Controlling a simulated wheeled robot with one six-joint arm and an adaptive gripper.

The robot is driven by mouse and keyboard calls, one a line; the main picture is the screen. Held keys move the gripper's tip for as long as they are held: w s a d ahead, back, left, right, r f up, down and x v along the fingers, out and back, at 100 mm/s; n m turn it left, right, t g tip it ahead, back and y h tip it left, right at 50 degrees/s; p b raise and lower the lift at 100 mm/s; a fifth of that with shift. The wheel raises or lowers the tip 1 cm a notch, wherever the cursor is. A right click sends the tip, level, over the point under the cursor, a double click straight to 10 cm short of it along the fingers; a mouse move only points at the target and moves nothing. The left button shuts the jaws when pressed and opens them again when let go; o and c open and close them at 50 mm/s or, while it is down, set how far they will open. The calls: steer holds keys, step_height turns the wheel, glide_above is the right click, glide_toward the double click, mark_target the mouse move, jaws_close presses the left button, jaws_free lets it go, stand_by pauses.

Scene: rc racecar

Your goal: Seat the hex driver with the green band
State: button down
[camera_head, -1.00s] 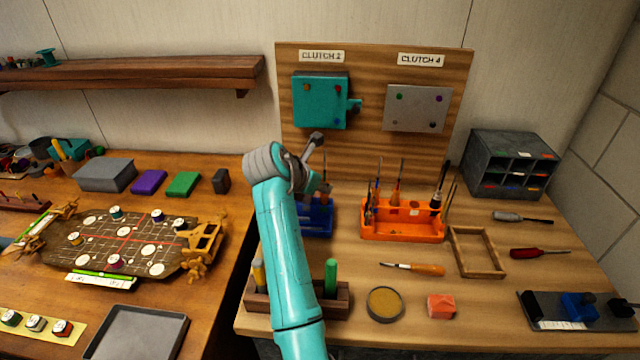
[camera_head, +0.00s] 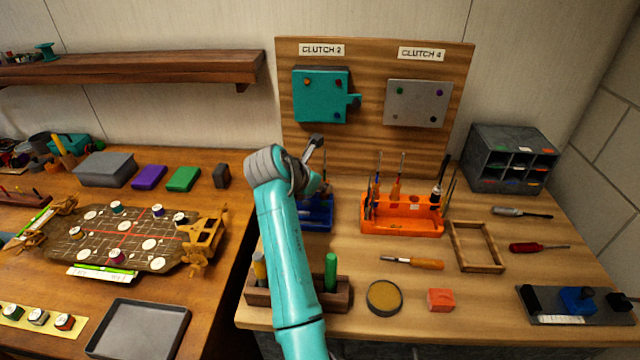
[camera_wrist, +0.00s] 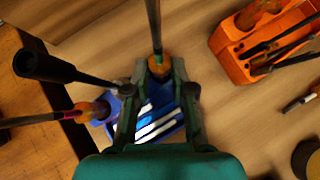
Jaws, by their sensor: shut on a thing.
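In the wrist view my gripper (camera_wrist: 160,72) is shut on a driver (camera_wrist: 158,67) with an amber-orange handle end and a thin metal shaft pointing up the picture. In the head view the blue rack (camera_head: 318,218) stands behind my arm, which largely hides my gripper (camera_head: 316,186) and the held driver.
An orange rack (camera_head: 402,219) of tools is to the right. A wooden block (camera_head: 341,298) with a green-handled tool (camera_head: 330,271) stands in front.

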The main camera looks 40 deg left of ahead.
steer(key=shift+d+f, duration=0.15)
steer(key=shift+f, duration=0.45)
steer(key=c, duration=0.9)
jaws_free()
steer(key=shift+s, duration=0.1)
steer(key=v, duration=0.8)
steer(key=shift+r, duration=0.25)
